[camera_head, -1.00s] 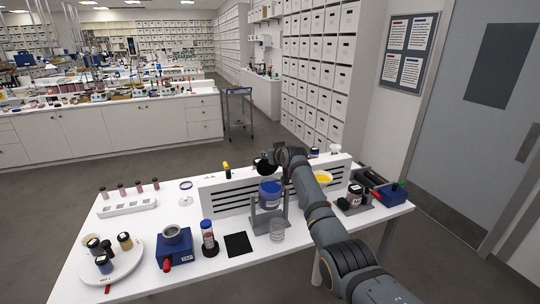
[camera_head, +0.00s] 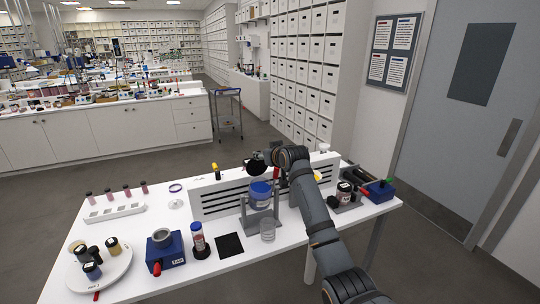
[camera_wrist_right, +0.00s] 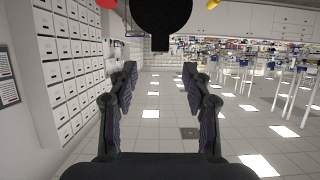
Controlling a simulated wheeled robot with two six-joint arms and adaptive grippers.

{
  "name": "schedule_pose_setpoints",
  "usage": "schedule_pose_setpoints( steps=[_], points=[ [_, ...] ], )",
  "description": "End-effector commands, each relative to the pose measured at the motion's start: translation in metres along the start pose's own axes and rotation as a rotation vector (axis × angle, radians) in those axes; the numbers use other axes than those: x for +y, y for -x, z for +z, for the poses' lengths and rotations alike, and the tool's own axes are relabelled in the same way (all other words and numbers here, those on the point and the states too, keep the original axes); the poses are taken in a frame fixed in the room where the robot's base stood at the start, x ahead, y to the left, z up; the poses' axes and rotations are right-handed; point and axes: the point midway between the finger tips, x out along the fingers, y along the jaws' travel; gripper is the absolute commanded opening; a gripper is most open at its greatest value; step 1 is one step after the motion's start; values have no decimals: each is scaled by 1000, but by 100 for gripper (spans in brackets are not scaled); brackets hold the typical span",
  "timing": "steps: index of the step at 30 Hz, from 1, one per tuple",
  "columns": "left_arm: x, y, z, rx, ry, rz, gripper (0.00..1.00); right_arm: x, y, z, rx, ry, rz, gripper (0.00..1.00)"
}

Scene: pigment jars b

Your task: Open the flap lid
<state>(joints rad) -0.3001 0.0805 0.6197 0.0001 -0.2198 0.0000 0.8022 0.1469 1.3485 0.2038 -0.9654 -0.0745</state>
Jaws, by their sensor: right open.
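I cannot single out a flap lid with certainty. A blue container (camera_head: 261,193) sits in a grey stand (camera_head: 246,217) at the front of the slotted white panel. A black round piece (camera_head: 256,167) shows just above the panel, beside my right gripper (camera_head: 273,156). In the right wrist view a dark disc with a short stem (camera_wrist_right: 160,22) shows at the top, beyond the fingertips. The fingers of my right gripper (camera_wrist_right: 160,78) are spread with nothing between them. My right arm covers part of the table's right half. My left gripper is not in view.
The slotted panel (camera_head: 211,201) crosses the table's middle. A blue box (camera_head: 381,192) is at right.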

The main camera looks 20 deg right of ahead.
Motion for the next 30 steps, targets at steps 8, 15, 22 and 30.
schedule_pose_setpoints(
  steps=[8, 15, 22, 30],
  points=[
    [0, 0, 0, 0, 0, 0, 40, 1, 42, -1, 2, 1, 1, 49],
    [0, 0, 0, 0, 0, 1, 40, 0, 49, -1, 1, 0, 1, 49],
    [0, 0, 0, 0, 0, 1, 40, 0, 49, -1, 2, 0, 0, 49],
    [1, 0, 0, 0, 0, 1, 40, -8, 54, 71, -102, 17, 2, 49]
  ],
)
